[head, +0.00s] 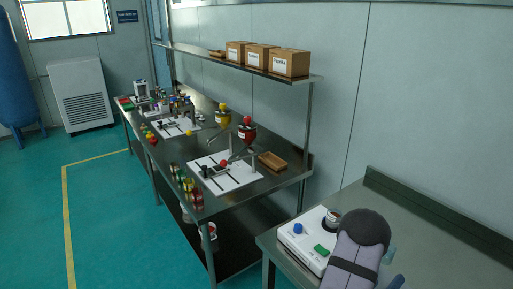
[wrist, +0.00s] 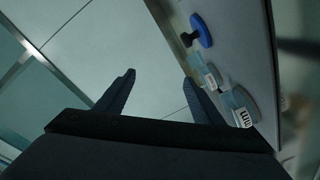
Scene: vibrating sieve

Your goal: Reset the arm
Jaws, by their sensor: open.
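My arm (head: 358,248) stands at the bottom right of the head view, in front of a white machine; its fingers are not clearly seen there. In the wrist view my gripper (wrist: 158,84) has its two dark fingers well apart, with nothing between them but pale panels behind. The white machine (head: 297,238) sits on the near bench, with a blue knob (head: 298,228), a green button (head: 321,250) and a round cup-like part (head: 333,217). My arm partly hides it.
The near steel bench (head: 440,235) is bare to the right of my arm. A longer bench beyond holds white boards (head: 225,175), several small jars and a brown tray (head: 272,161). Brown boxes (head: 290,62) stand on the shelf above. A blue disc (wrist: 201,30) shows in the wrist view.

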